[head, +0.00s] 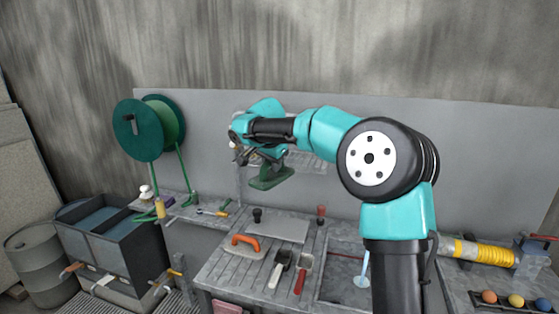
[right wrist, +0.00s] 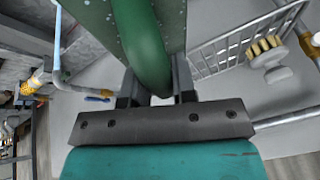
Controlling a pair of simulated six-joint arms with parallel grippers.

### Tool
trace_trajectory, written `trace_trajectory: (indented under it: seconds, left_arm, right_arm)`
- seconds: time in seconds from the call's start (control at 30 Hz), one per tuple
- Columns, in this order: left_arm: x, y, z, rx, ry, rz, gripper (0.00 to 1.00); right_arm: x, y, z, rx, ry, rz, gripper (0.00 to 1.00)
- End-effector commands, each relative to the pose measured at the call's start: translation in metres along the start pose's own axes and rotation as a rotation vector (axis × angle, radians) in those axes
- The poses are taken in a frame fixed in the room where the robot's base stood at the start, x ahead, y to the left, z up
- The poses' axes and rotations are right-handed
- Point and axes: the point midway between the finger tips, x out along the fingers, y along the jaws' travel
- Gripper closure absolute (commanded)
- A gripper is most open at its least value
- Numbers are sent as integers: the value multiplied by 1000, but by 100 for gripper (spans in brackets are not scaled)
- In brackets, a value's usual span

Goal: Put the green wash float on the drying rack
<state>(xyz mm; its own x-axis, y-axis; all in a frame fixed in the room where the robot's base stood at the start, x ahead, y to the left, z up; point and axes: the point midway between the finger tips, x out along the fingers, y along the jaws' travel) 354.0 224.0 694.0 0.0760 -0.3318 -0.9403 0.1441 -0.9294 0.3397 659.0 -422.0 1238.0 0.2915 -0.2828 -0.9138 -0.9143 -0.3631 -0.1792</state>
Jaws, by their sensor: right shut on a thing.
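My right gripper (head: 263,163) is shut on the green wash float (head: 270,178) and holds it in the air above the bench, in front of the grey back panel. In the right wrist view the gripper's two fingers (right wrist: 157,88) close on the float's green handle (right wrist: 145,45), and its plate fills the top of the view. A wire rack (head: 312,158), which looks like the drying rack, is on the panel behind and right of the float, partly hidden by my arm. Its bars (right wrist: 228,48) show right of the float in the right wrist view. My left gripper is not in view.
The bench below holds an orange-handled float (head: 246,241) and trowels (head: 302,275). A green hose reel (head: 140,130) and water tanks (head: 105,232) stand at the left. Several coloured balls (head: 515,300) lie at right.

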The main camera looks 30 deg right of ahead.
Motion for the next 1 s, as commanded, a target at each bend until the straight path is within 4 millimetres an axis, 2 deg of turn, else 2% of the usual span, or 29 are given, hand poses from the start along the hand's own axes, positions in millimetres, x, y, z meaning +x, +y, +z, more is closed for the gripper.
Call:
trace_trajectory:
  seconds: [0.03,0.1,0.2,0.3,0.77,0.87,1.0]
  left_arm:
    - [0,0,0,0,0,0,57]
    - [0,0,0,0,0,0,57]
    - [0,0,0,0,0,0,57]
    - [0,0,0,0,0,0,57]
    - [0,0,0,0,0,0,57]
    - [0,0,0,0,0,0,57]
    - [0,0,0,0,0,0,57]
  right_arm:
    - [-3,3,-18,81,21,28,100]
    - [-9,9,-37,188,45,68,100]
    - [-15,17,-58,309,73,114,100]
    - [-20,23,-69,386,91,141,100]
    - [-21,26,-76,424,100,155,100]
    - [-17,26,-83,428,101,158,100]
    - [-6,28,-104,444,104,164,100]
